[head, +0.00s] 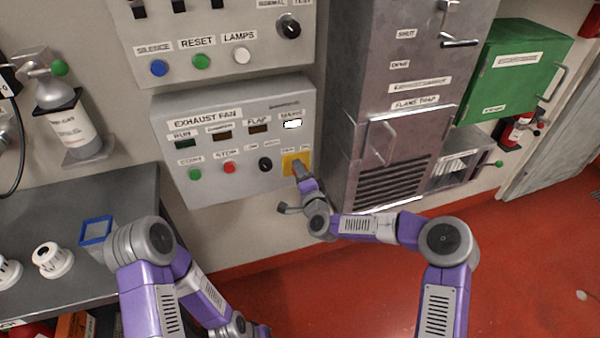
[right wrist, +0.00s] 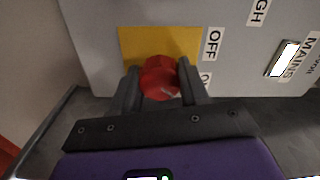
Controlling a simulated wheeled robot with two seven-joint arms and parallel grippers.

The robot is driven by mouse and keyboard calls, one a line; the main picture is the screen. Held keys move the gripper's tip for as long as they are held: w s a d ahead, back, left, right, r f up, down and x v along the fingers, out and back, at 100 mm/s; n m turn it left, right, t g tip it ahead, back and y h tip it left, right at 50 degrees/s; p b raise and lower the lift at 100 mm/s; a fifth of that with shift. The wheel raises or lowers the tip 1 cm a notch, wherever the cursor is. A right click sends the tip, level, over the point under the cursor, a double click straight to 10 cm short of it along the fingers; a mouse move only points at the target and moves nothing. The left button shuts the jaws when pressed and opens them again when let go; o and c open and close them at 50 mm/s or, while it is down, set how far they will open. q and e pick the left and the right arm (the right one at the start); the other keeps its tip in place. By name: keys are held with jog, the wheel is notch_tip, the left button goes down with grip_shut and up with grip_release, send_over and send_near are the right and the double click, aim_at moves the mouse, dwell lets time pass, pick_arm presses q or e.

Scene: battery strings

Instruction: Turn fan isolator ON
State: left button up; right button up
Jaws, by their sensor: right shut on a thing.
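The exhaust fan panel (head: 235,184) is on the wall. Its fan isolator is a red rotary knob (right wrist: 160,78) on a yellow plate (head: 288,162) at the panel's lower right. My right gripper (right wrist: 158,82) is shut on the knob, one dark finger on each side. In the head view my right gripper (head: 299,172) hides most of the knob. An OFF label (right wrist: 212,43) is beside the plate, with a second, partly cut-off label below it. A pale mark shows on the knob. The MAINS lamp (head: 292,124) is lit white; the RUN lamp (head: 182,144) looks dark. My left gripper is not visible.
A green start button (head: 195,174), a red stop button (head: 229,168) and a black selector (head: 265,164) sit left of the isolator. The grey flame trap cabinet (head: 385,150) stands close on the right. A bench (head: 120,190) is at left. Red floor is clear at right.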

dwell(0.3)
jog(key=o, duration=1)
jog(key=shift+o, duration=0.2)
jog(key=shift+s, duration=0.15)
jog(key=p+v, duration=0.1)
jog(key=v, duration=0.6)
jog(key=shift+s+p, duration=0.15)
jog(key=shift+p, duration=0.2)
